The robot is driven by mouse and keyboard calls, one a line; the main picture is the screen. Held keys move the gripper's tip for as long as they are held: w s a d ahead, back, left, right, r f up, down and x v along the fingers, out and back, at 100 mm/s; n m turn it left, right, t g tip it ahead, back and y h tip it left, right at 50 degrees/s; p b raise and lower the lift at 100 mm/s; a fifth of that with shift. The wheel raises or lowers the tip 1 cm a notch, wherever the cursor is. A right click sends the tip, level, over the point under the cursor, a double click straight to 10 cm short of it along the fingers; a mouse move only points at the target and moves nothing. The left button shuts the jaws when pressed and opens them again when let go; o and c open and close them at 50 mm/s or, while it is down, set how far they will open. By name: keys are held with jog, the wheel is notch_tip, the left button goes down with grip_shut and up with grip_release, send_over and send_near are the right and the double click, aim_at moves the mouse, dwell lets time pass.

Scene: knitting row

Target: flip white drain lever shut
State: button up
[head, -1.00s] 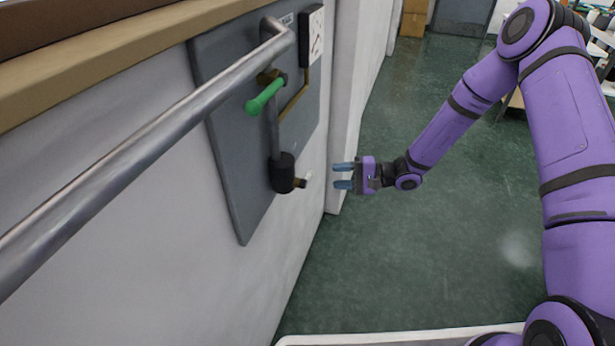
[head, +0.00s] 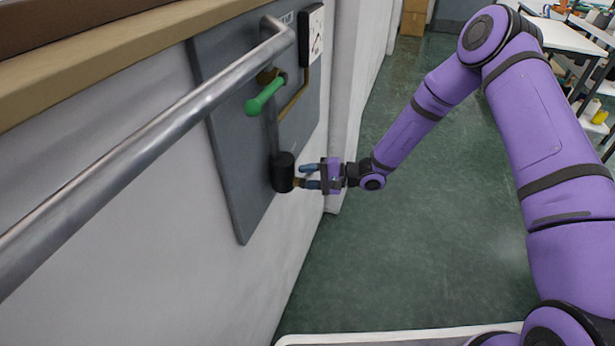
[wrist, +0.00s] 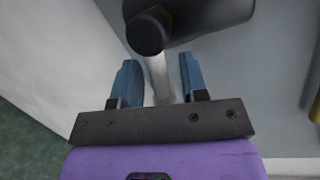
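The white drain lever (wrist: 158,78) shows in the wrist view as a pale bar between my two blue fingers. It extends from under the black drain fitting (wrist: 210,14) toward my palm. In the head view the black fitting (head: 283,172) sits at the bottom of the pipe, and my gripper hides the lever there. My gripper (head: 309,176) is just right of the fitting. The fingers (wrist: 160,80) are open, one on each side of the lever, with a gap visible on both sides.
A green-handled valve (head: 266,96) is above on the same pipe. A grey panel (head: 235,170) backs the pipework on the white wall. A long metal rail (head: 150,140) crosses the left. The green floor (head: 410,250) to the right is clear.

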grip_shut()
jog(key=shift+w+r+n+t+h, duration=0.1)
jog(key=shift+r+n+t+h, duration=0.35)
jog(key=shift+n, duration=0.95)
jog(key=shift+r, duration=0.2)
jog(key=shift+o, duration=0.6)
grip_release()
jog(key=shift+d, duration=0.1)
jog(key=v, duration=1)
jog(key=shift+d, duration=0.35)
jog(key=shift+r, duration=0.1)
